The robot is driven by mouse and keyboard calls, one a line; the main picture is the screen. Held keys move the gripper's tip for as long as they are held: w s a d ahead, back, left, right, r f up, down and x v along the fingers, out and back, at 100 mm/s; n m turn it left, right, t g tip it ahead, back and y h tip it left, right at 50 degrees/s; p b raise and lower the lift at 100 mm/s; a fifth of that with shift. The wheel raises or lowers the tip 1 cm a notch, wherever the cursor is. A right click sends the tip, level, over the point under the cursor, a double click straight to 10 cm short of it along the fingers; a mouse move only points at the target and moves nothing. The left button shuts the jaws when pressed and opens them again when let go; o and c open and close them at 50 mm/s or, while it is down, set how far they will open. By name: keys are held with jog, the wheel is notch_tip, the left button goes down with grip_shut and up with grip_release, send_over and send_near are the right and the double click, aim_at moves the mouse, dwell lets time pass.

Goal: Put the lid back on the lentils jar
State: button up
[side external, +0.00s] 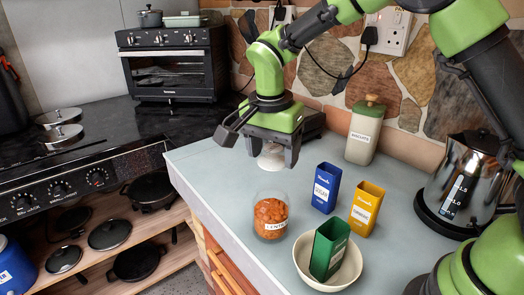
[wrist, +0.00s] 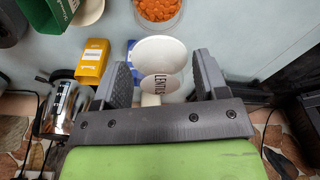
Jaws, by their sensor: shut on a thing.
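The lentils jar (side external: 271,216) is clear glass, filled with orange lentils and open at the top. It stands upright on the grey counter; in the wrist view it shows at the top edge (wrist: 158,10). My gripper (side external: 263,152) is shut on the white lid (side external: 270,161), behind the jar and apart from it. In the wrist view the pale round lid (wrist: 160,50) sits between the two fingers (wrist: 163,80), with a LENTILS label facing the camera. Part of the lid is hidden by the fingers in the side view.
A green box (side external: 330,248) stands in a cream bowl (side external: 350,272) right of the jar. Blue (side external: 326,188) and yellow (side external: 366,208) boxes stand behind it. A biscuits jar (side external: 365,132) and kettle (side external: 470,185) are farther back and right. The counter's left edge is near the jar.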

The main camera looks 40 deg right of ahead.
notch_tip(320, 180, down, 6)
dwell(0.6)
jog(key=shift+f, duration=0.25)
dwell(1.7)
jog(key=o, duration=1)
jog(key=shift+o, duration=0.4)
jog(key=shift+r, duration=3.5)
grip_shut()
